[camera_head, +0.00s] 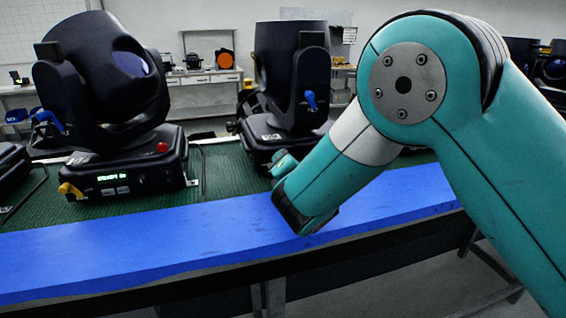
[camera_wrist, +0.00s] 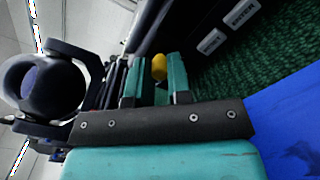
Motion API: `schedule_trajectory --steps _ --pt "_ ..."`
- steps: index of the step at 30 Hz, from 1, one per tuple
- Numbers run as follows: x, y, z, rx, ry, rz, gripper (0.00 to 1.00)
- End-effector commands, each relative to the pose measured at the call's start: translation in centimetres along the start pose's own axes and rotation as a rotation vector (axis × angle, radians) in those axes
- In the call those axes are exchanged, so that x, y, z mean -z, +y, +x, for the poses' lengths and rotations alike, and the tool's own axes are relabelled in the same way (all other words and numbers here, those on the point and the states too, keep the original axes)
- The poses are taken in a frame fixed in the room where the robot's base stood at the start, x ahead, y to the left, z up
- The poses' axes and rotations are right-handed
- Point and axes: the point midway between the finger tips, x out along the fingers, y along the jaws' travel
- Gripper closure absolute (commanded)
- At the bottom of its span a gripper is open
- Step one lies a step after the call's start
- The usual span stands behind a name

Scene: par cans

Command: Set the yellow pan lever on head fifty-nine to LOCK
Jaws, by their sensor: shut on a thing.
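In the wrist view, a yellow lever (camera_wrist: 158,67) shows between the two teal fingers of my gripper (camera_wrist: 153,75), which is shut on it. In the head view my gripper (camera_head: 284,165) is at the front base of the middle black moving head (camera_head: 292,75), and it hides that head's yellow lever. The lever's LOCK marking and exact angle cannot be made out. I cannot read the middle head's number for sure. A blue lever (camera_head: 311,99) sits on that head's yoke.
A left moving head (camera_head: 105,75) has its own yellow lever (camera_head: 70,190), a red button (camera_head: 162,147) and a lit green display (camera_head: 112,177). A blue strip (camera_head: 180,236) runs along the bench's front edge. Green mat (camera_head: 222,168) lies between the heads.

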Motion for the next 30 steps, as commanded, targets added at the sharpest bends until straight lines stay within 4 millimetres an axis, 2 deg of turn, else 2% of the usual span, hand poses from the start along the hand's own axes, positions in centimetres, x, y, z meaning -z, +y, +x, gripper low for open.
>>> schedule_trajectory --steps 5,6,8,9,17,20,23,30 --pt "0.0 -0.1 0.0 0.003 0.001 -0.001 1.0" --pt "0.0 -0.1 0.0 0.003 0.001 -0.001 0.73" --pt "0.0 -0.1 0.0 0.003 0.001 -0.002 0.59" --pt "0.0 -0.1 0.0 0.003 0.001 -0.002 0.56" --pt "0.1 0.0 -0.1 0.001 0.001 -0.002 0.56" --pt "0.2 -0.1 -0.7 0.001 0.002 -0.003 0.56" --pt "0.4 -0.2 -2.1 0.0 0.004 -0.002 0.56" --pt "0.7 -0.5 -8.0 0.0 0.005 -0.003 0.56"
